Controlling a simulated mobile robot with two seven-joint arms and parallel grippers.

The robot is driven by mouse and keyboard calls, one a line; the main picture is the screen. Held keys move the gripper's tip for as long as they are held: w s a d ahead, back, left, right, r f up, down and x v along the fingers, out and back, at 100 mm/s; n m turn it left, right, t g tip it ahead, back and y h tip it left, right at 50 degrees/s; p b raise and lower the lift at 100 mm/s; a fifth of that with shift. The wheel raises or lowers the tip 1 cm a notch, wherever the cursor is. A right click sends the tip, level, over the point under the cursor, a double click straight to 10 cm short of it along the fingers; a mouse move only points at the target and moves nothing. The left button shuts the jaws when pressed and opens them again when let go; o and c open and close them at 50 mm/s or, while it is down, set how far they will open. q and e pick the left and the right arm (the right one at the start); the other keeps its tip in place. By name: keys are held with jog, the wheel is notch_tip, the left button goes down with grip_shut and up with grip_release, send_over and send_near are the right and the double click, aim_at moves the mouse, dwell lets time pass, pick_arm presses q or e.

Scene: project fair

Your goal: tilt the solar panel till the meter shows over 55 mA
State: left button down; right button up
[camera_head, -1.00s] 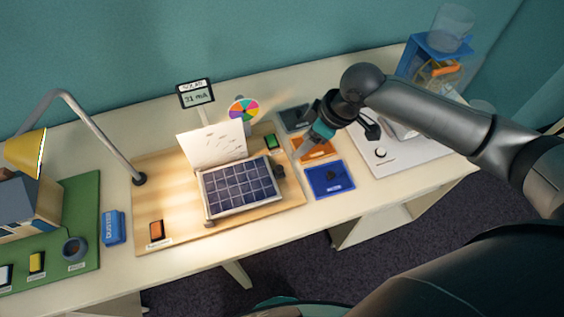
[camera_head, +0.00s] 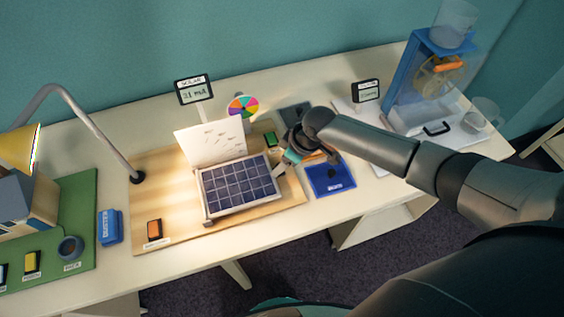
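The solar panel (camera_head: 239,185) is a dark blue grid in a pale frame, tilted on a wooden board, with a white sheet (camera_head: 211,144) standing behind it. The meter (camera_head: 194,90) on a post behind it seems to read 31 mA; the small first digit is hard to make out. My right gripper (camera_head: 284,168) comes in from the right and is at the panel's right side, where the dark knob was visible before. The gripper and arm now hide that knob, and I cannot tell whether the fingers touch it. My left gripper is not in view.
A lamp (camera_head: 84,108) with a yellow shade arches at the left. A colour wheel (camera_head: 242,107) stands behind the panel. A blue tray (camera_head: 329,180) lies right of the board. A blue duster (camera_head: 109,227) and orange switch (camera_head: 154,229) are at the left front.

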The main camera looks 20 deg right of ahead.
jog(key=shift+f, duration=0.2)
grip_shut()
dwell(0.5)
dwell(0.9)
